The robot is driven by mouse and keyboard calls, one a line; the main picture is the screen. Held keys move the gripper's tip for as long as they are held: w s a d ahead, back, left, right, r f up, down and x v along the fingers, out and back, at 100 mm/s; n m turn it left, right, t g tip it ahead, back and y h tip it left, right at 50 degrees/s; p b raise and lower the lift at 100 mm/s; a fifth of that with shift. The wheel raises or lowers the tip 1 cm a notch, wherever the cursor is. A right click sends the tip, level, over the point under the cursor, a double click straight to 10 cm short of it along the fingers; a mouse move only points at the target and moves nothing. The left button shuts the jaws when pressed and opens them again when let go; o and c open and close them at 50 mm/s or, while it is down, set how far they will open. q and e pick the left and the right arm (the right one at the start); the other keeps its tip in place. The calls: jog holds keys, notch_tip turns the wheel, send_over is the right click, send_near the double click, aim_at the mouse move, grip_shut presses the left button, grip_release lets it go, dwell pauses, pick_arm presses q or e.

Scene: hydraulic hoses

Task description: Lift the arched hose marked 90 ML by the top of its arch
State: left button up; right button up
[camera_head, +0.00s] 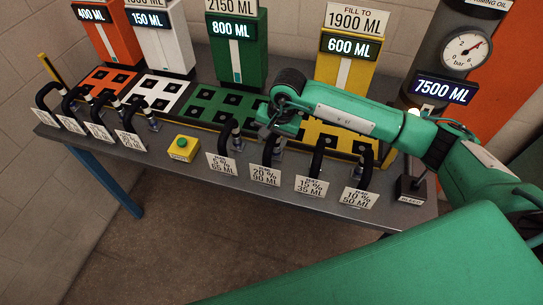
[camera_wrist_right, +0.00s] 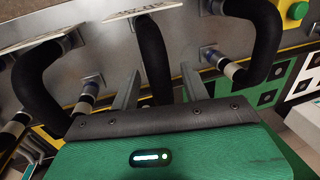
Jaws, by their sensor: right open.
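The black arched hose marked 90 ML (camera_head: 268,151) stands on the metal bench behind its white tag (camera_head: 265,176). My right gripper (camera_head: 270,131) is above it, partly hiding the arch top. In the right wrist view, the same hose (camera_wrist_right: 152,58) shows between the two open grey fingers of the gripper (camera_wrist_right: 160,88), one on each side. I see no finger pressed against it. Whether the fingertips reach the arch's depth is hard to tell. My left gripper is not in view.
The 65 ML hose (camera_head: 229,139) and 35 ML hose (camera_head: 317,157) stand close on either side. A yellow box with a green button (camera_head: 183,147) is further left. Coloured dispensers, such as the yellow one (camera_head: 345,72), line the bench (camera_head: 150,150) behind.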

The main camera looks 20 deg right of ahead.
jog(key=shift+f, duration=0.4)
grip_shut()
jog(key=shift+w+r, duration=0.1)
